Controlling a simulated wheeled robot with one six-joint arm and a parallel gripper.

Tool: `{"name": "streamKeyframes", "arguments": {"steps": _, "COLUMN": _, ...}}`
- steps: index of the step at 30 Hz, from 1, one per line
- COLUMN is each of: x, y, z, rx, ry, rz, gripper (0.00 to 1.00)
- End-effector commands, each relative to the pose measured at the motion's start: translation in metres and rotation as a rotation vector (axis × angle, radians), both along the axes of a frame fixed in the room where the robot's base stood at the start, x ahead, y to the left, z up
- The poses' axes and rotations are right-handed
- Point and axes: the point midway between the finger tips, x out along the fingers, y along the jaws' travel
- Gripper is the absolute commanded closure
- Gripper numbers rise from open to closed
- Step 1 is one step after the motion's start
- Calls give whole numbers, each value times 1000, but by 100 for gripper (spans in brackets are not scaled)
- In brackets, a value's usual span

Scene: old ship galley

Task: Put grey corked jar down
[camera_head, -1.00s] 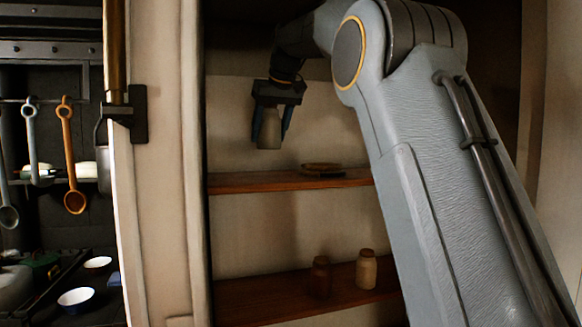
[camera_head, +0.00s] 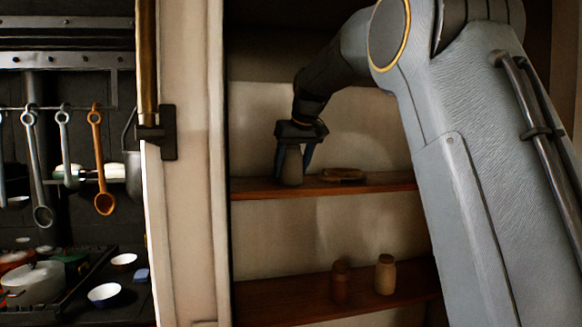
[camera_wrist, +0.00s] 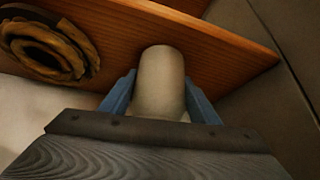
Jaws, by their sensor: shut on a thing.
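The grey corked jar (camera_head: 292,167) is upright between the blue fingers of my gripper (camera_head: 293,160), at the left part of the upper shelf (camera_head: 250,188). Its base looks at or very near the shelf's surface; I cannot tell if it touches. In the wrist view the jar (camera_wrist: 161,80) stands between the two fingers of my gripper (camera_wrist: 160,100), which are shut on it, with the wooden shelf (camera_wrist: 215,50) beyond its far end. The cork is hidden in the gripper.
A flat brown coiled thing (camera_head: 343,175) lies on the upper shelf just right of the jar; it also shows in the wrist view (camera_wrist: 45,45). The lower shelf holds a dark jar (camera_head: 341,281) and a pale jar (camera_head: 385,274). The cupboard's left frame (camera_head: 190,220) stands close by.

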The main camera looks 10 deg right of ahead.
Motion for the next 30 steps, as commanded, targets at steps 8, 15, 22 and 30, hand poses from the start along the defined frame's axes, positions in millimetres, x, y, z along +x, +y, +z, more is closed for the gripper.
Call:
{"name": "streamKeyframes", "arguments": {"steps": 8, "x": 0, "y": 0, "z": -2, "rx": 0, "ry": 0, "rz": 0, "gripper": 26}}
{"name": "streamKeyframes", "arguments": {"steps": 15, "x": 0, "y": 0, "z": -2, "rx": 0, "ry": 0, "rz": 0, "gripper": 26}}
{"name": "streamKeyframes", "arguments": {"steps": 22, "x": -7, "y": -2, "z": 12, "rx": 0, "ry": -4, "rz": -1, "gripper": 26}}
{"name": "streamKeyframes", "arguments": {"steps": 30, "x": -35, "y": -7, "z": 57, "rx": -1, "ry": -6, "rz": 0, "gripper": 26}}
